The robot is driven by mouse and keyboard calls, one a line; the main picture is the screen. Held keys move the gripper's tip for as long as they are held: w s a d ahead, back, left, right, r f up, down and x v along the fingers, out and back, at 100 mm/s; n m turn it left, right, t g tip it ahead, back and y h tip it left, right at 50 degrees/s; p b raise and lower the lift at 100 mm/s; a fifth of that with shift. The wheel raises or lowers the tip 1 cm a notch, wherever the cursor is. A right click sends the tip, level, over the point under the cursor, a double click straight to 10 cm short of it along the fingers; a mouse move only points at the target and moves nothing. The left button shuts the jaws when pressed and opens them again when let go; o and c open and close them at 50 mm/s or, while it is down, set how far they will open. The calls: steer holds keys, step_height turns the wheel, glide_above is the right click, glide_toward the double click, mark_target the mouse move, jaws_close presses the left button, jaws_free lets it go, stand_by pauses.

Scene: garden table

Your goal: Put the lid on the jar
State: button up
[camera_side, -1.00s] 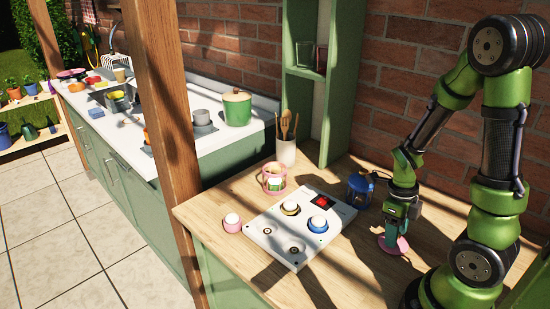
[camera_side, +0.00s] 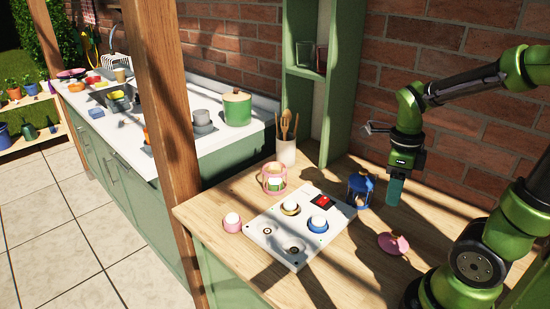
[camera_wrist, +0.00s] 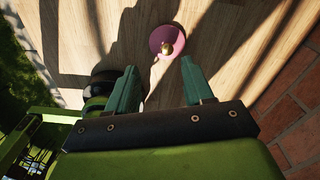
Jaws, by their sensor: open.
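The pink round lid (camera_side: 391,245) with a small gold knob lies on the wooden worktop at the right. It also shows in the wrist view (camera_wrist: 158,37), just beyond the fingertips. My gripper (camera_side: 394,202) is above the worktop, behind and higher than the lid, apart from it. In the wrist view my gripper (camera_wrist: 159,68) has its two teal fingers spread with nothing between them. A pink open-topped holder (camera_side: 274,180), which may be the jar, stands at the back left of the worktop with something pale and green inside.
A white panel (camera_side: 275,238) with a red switch and small round pieces lies mid-worktop. A blue lantern-like object (camera_side: 361,189) stands close left of my gripper. A utensil pot (camera_side: 286,153) stands behind. A small pink piece (camera_side: 232,223) sits left of the panel. Bare wood surrounds the lid.

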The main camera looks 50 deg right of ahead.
steer(key=w+a+r+n+t+y, duration=0.1)
steer(key=w+a+r+n+t, duration=0.1)
steer(key=a+n, duration=0.5)
steer(key=w+a+r+n+t, duration=0.1)
steer(key=a+r+n+t, duration=0.4)
steer(key=n, duration=1.5)
step_height(320, 180, up, 2)
steer(key=shift+w+a+r+n+y, duration=0.1)
steer(key=shift+w+a+n+y, duration=0.25)
steer(key=shift+a, duration=0.75)
steer(key=o, duration=0.4)
steer(key=shift+a+r+n+t, duration=0.1)
steer(key=shift+a+n+t, duration=0.2)
steer(key=shift+n, duration=0.25)
steer(key=o, duration=0.5)
steer(key=n+g+h, duration=0.2)
steer(key=n+g, duration=0.2)
steer(key=g, duration=0.8)
glide_toward(396, 233)
steer(key=x, duration=0.5)
steer(key=shift+s+a, duration=0.1)
steer(key=shift+a, duration=0.05)
steer(key=shift+x, duration=2.75)
